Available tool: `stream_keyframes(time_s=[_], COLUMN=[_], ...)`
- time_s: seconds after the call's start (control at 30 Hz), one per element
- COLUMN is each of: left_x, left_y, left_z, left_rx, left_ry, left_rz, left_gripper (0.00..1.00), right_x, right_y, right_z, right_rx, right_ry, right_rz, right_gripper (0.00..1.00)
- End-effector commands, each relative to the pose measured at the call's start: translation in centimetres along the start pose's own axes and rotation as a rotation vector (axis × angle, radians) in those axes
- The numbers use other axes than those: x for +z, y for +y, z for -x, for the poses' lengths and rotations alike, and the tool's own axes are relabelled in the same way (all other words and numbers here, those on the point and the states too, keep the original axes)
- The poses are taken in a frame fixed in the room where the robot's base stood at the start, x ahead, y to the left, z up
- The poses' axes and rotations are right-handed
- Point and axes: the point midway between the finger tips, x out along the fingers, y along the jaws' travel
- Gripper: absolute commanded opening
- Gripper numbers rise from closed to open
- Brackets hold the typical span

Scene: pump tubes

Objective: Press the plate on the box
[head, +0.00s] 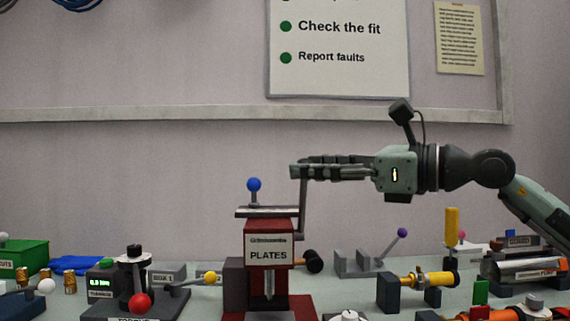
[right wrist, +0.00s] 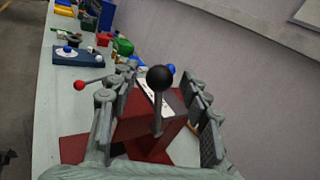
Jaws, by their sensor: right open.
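The red block press labelled PLATES (head: 268,250) stands at the middle of the bench. A flat grey slab (head: 268,211) and blue ball (head: 254,185) are at its top. A grey upright lever rod (head: 303,208) rises at its right side. My right gripper (head: 298,171) reaches in from the right at the rod's upper end and is open. In the right wrist view, a black ball knob (right wrist: 160,78) on a rod shows between its spread fingers, with the red press base (right wrist: 75,149) below. I cannot tell which part is the plate. My left gripper is not in view.
A black cylinder press (head: 134,270) with a red knob stands left, beside a green display box (head: 101,280). A grey bracket (head: 356,262), a yellow-handled tool (head: 452,232) and a brass cylinder (head: 428,279) stand right.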

Motion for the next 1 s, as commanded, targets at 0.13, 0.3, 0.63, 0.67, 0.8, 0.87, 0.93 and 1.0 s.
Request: stream_keyframes(time_s=[0.13, 0.3, 0.63, 0.67, 0.8, 0.87, 0.93, 1.0], left_x=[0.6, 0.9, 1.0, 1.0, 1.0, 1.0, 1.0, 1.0], left_y=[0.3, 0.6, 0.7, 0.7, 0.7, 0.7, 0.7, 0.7], left_z=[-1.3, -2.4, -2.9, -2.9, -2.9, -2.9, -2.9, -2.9], left_rx=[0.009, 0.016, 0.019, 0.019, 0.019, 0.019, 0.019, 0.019], left_ry=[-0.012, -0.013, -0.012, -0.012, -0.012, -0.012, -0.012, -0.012], left_rz=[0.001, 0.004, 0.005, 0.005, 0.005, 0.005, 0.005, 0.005], left_gripper=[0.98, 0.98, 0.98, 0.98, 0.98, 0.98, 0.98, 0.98], right_x=[0.3, 0.2, 0.0, 0.0, 0.0, 0.0, 0.0, 0.0], right_y=[0.1, 0.0, 0.0, 0.0, 0.1, 0.0, 0.1, 0.1], right_z=[-2.7, -4.8, -5.8, -5.8, -5.7, -5.7, -5.7, -5.7], right_rx=[0.004, 0.002, 0.001, 0.001, 0.001, 0.001, 0.001, 0.001], right_ry=[-0.001, -0.001, -0.001, -0.001, -0.001, -0.001, -0.001, -0.001], right_rz=[-0.002, -0.002, -0.001, -0.001, -0.001, -0.001, -0.001, -0.001], right_gripper=[0.47, 0.47, 0.47, 0.47, 0.34, 0.27, 0.18, 0.10])
